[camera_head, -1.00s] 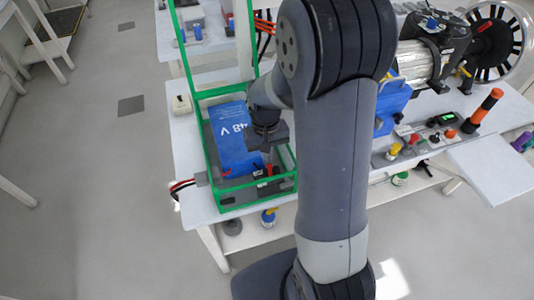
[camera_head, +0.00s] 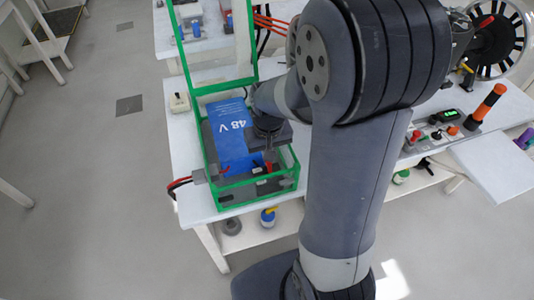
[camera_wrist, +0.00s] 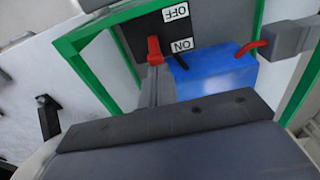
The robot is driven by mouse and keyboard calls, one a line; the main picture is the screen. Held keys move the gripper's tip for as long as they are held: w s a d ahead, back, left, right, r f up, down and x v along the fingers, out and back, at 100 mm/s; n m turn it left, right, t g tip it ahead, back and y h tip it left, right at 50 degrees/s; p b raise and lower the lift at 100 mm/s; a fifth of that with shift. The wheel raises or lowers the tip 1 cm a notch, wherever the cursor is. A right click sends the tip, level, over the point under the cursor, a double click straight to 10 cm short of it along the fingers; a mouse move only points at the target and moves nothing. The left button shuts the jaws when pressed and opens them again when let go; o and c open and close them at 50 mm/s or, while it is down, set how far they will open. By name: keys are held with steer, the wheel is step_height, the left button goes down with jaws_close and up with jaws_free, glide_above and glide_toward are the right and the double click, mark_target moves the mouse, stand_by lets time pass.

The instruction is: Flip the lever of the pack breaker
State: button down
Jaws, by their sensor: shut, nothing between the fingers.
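The blue 48 V pack (camera_head: 232,140) sits inside a green-edged frame (camera_head: 213,172) on the white table. In the wrist view, the breaker's dark panel (camera_wrist: 215,22) carries OFF and ON labels, upside down. Its red lever (camera_wrist: 154,46) stands beside the ON label; it also shows small in the head view (camera_head: 268,169). My gripper (camera_wrist: 155,70) is shut and empty. Its fingertips are close to the lever's lower end in the wrist view; I cannot tell if they touch. In the head view, my gripper (camera_head: 267,152) is over the pack's front right side.
Green bars of the frame stand close around the pack. A red cable (camera_wrist: 252,48) runs at the pack's edge. A black-and-orange cylinder (camera_head: 485,107) stands on the table at right. Bare floor (camera_head: 100,190) lies to the left.

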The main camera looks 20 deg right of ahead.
steer(key=s+t+b, duration=0.1)
steer(key=t+b, duration=0.1)
steer(key=b, duration=0.1)
steer(key=s+t+b, duration=0.1)
steer(key=t+b, duration=0.2)
steer(key=b, duration=0.1)
steer(key=shift+s, duration=0.35)
steer(key=shift+s+r+t+b, duration=0.25)
steer(key=shift+s+t+b, duration=0.1)
steer(key=shift+t+b, duration=0.3)
steer(key=shift+r+p, duration=0.9)
steer(key=shift+r, duration=0.05)
steer(key=shift+r, duration=0.15)
